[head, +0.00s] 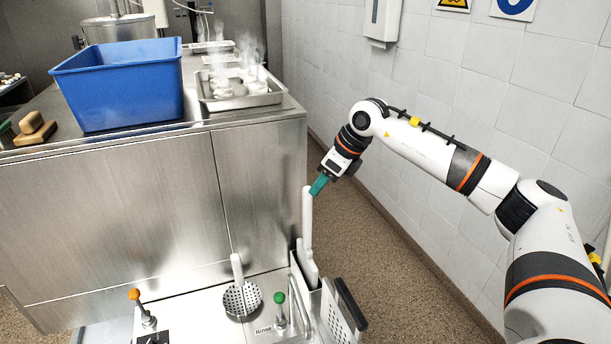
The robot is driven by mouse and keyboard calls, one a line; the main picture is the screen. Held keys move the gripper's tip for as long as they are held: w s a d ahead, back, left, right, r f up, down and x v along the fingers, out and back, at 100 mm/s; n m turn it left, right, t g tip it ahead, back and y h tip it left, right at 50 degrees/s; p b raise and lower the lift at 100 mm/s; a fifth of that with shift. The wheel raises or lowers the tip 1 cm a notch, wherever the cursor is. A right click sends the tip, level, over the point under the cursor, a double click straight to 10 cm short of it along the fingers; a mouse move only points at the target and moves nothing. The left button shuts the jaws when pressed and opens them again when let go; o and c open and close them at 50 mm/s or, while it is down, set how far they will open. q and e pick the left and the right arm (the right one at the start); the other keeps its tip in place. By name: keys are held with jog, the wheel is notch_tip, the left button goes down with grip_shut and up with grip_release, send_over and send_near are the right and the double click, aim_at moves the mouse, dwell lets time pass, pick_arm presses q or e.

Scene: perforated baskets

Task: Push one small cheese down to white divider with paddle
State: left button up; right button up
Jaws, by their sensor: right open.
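My right gripper (319,184) reaches in from the right with teal fingers pointing down and to the left. It is open, beside the top of an upright white handle (307,218). From this angle I cannot tell whether the fingers touch or surround the handle. The handle, which looks like that of the paddle, rises from a metal holder at the front edge of my base, next to other white pieces (308,266). Its lower end is hidden in the holder. Steaming white lumps (256,84) lie in a metal tray; I cannot tell if they are cheese. No white divider is clearly visible. My left gripper is out of view.
A blue bin (120,88) and the metal tray (242,103) stand on a steel counter (110,200). A perforated ladle (241,299) and a perforated panel with a dark grip (345,308) are near my front. Open floor lies between counter and tiled wall.

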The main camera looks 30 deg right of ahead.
aim_at(307, 204)
jog(key=b+x, duration=0.1)
jog(key=x, duration=0.2)
jog(key=b+x, duration=0.2)
jog(key=x, duration=0.1)
jog(key=b+x, duration=0.1)
jog(key=x, duration=0.2)
jog(key=shift+s+d+f, duration=0.1)
jog(key=shift+s, duration=0.15)
grip_shut()
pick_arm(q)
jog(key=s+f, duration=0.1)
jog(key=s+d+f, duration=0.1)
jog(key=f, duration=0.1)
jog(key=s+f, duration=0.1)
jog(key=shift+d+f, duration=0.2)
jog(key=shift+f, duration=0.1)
